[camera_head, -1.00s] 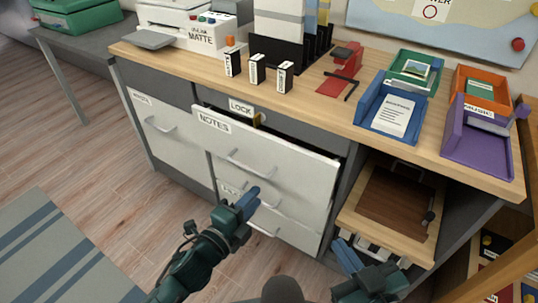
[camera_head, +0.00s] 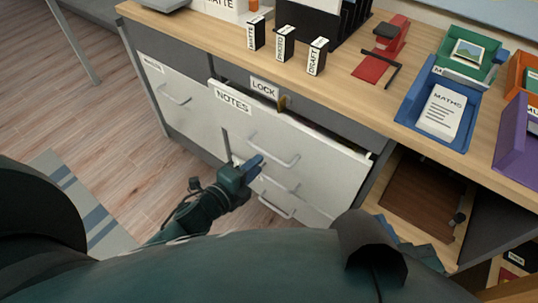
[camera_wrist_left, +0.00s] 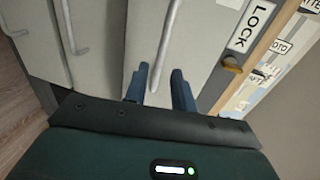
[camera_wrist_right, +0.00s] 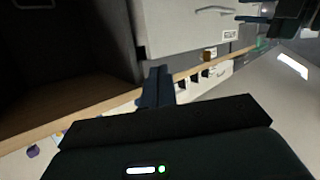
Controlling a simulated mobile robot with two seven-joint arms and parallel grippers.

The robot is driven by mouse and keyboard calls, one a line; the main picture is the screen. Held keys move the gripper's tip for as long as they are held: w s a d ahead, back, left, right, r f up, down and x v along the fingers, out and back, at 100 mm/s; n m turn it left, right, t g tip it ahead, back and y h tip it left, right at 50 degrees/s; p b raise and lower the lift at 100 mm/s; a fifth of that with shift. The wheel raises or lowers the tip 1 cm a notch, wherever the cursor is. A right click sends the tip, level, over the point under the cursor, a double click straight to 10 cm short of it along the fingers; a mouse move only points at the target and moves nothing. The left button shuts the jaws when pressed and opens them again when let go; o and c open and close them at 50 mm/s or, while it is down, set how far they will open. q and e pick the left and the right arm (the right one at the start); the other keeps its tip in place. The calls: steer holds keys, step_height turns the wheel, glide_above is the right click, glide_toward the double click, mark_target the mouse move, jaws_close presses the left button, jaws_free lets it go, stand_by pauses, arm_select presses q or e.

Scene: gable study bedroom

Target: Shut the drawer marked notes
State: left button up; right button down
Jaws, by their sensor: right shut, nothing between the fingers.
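The notes drawer (camera_head: 310,158) has a white front with a NOTES label and a bar handle. It stands out from the cabinet, with a dark gap behind its top edge. My left gripper (camera_head: 256,168) is just in front of this front, below and left of its handle in the head view. In the left wrist view my left gripper (camera_wrist_left: 160,88) has its fingers apart and pointing at a white drawer front; contact cannot be told. My right gripper (camera_wrist_right: 158,88) is shut and empty beside the dark open shelf space; my own body partly hides it in the head view.
Beneath are more drawer fronts with handles, and a closed white drawer (camera_head: 180,105) is at left. A LOCK label (camera_head: 264,88) and a brass-coloured piece (camera_head: 283,103) sit above the notes drawer. The desktop (camera_head: 345,85) holds trays and labelled blocks.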

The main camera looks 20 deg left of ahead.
mark_target(269, 155)
arm_select(q)
steer(key=b+x, duration=0.1)
steer(key=x, duration=0.5)
steer(key=shift+w, duration=0.2)
jaws_close()
steer(key=shift+d, duration=0.1)
